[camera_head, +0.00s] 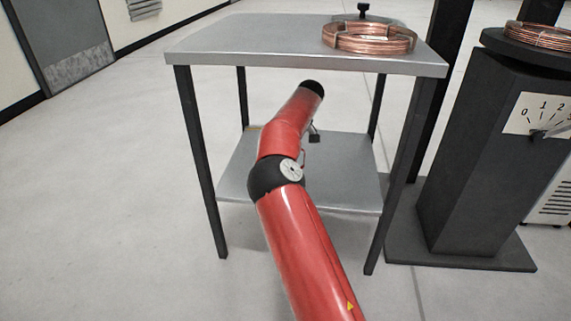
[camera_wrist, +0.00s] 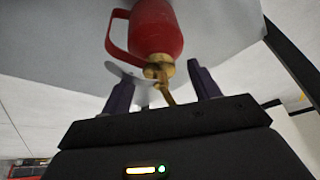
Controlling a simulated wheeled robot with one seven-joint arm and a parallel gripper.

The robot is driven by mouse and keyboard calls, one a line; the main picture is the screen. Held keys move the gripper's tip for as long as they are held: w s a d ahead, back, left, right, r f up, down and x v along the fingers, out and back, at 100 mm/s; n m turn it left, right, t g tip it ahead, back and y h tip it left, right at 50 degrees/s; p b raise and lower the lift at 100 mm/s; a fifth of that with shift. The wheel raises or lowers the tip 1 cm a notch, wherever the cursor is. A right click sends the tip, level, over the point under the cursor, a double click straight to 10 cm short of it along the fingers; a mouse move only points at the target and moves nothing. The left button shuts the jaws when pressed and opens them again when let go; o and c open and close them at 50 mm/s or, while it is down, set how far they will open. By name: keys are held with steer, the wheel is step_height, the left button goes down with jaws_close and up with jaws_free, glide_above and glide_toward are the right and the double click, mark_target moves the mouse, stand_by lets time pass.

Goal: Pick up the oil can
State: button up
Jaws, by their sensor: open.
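The oil can (camera_wrist: 156,32) is red with a looped red handle on its left side and a brass neck and thin spout. In the wrist view it appears at the top centre, with the brass end pointing down toward my gripper (camera_wrist: 163,84). My gripper is open, its two dark fingers on either side of the spout tip, with gaps visible and nothing clasped. In the head view my red arm reaches over the lower shelf of the metal table, and I cannot make out the oil can there; it is probably hidden behind the arm.
The grey metal table (camera_head: 230,42) has dark legs and a lower shelf (camera_head: 345,185). A copper tube coil (camera_head: 370,40) lies on its top at the right. A dark scale (camera_head: 480,150) with a dial and another coil (camera_head: 540,36) stands right. The floor at left is clear.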

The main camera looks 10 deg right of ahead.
jaws_close()
stand_by(0.3)
